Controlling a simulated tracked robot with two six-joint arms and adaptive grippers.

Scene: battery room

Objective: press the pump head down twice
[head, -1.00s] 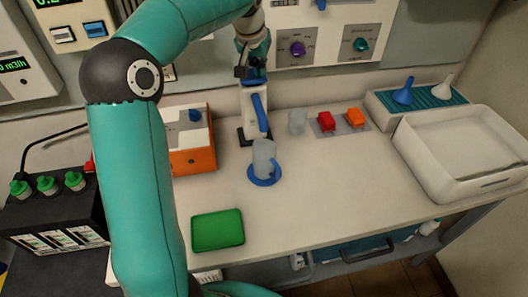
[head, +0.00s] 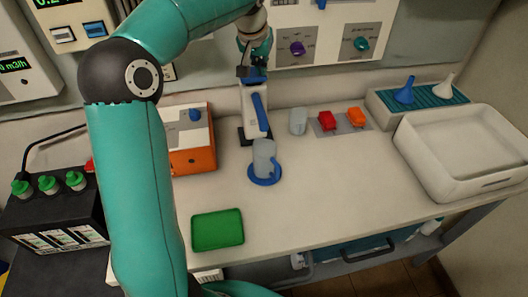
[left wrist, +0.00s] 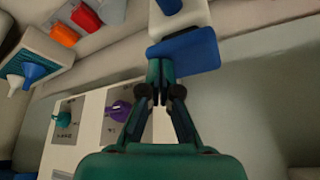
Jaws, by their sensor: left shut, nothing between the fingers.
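The pump (head: 254,112) stands upright at the back of the bench, with a white body, a long blue part down its front and a dark foot. Its blue pump head (left wrist: 188,54) shows large in the left wrist view. My left gripper (left wrist: 160,68) is shut and empty, its fingertips right at the blue head's edge; I cannot tell whether they press on it. In the head view my arm and wrist partly hide the pump's top. A clear mug (head: 263,158) on a blue round base stands in front of the pump. My right gripper is not in view.
An orange-and-white box (head: 192,155) stands left of the pump. A clear cup (head: 298,122), red block (head: 327,121) and orange block (head: 356,117) are to the right. A white tub (head: 440,172) is at far right, a green tray (head: 217,230) in front. The front-right bench is clear.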

